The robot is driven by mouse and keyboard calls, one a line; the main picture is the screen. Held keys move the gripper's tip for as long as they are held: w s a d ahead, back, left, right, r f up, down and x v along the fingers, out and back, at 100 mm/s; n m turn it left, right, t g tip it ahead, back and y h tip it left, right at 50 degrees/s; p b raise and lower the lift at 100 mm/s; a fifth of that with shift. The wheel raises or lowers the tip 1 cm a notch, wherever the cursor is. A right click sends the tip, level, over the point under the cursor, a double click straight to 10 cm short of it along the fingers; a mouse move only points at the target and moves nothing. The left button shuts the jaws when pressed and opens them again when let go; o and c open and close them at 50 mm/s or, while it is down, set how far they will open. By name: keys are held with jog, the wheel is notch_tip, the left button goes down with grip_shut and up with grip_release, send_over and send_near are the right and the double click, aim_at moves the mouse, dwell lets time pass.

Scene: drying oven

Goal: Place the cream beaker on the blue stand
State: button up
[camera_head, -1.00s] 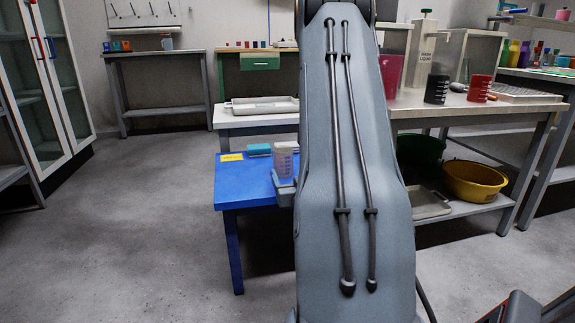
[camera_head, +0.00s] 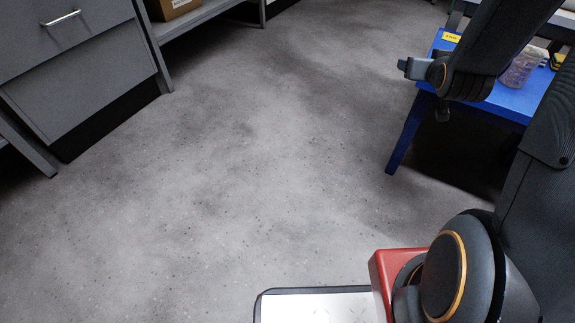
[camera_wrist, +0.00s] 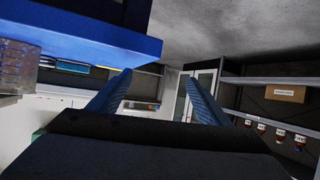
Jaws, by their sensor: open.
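The blue stand (camera_head: 505,100) is at the upper right of the head view, with a yellow label on its top. A pale translucent beaker (camera_head: 519,70) stands on it; whether its tint is cream is hard to tell. My gripper (camera_head: 404,66) is beside the stand's left edge, apart from the beaker. In the wrist view my gripper (camera_wrist: 158,82) is open, with nothing between its two blue fingers. The blue stand (camera_wrist: 85,35) fills the upper left there. A graduated beaker (camera_wrist: 18,68) is cut off at the left edge.
Grey drawers (camera_head: 80,75) and a low shelf with a cardboard box (camera_head: 172,8) stand at the upper left of the head view. The grey floor (camera_head: 250,170) between is clear. The wrist view shows a glass-doored cabinet (camera_wrist: 192,92) and shelving with a box (camera_wrist: 286,94).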

jog(key=s+a+r+n+g+y, duration=0.1)
jog(key=s+a+n+g+y, duration=0.15)
jog(key=s+a, duration=0.75)
jog(key=s+a+r+n+g+y, duration=0.1)
jog(key=s+a+n+g+y, duration=0.2)
jog(key=a, duration=1.6)
jog(key=s+a+r+n+g, duration=0.1)
jog(key=s+a+n+g, duration=0.1)
jog(key=s, duration=1)
jog(key=s+a+r+n+g+h, duration=0.1)
jog(key=s+a+g, duration=0.4)
jog(key=s, duration=0.7)
jog(key=shift+s+a+r+n, duration=0.15)
jog(key=shift+a+r+n, duration=0.5)
jog(key=shift+a+n, duration=0.2)
jog(key=shift+r+h, duration=0.15)
jog(key=shift+h, duration=0.1)
jog(key=shift+m, duration=0.8)
jog(key=shift+d+r+p, duration=0.15)
jog(key=shift+r+p, duration=1.05)
jog(key=shift+d+r+p, duration=0.1)
jog(key=shift+r+p, duration=1.05)
jog(key=shift+p, duration=0.05)
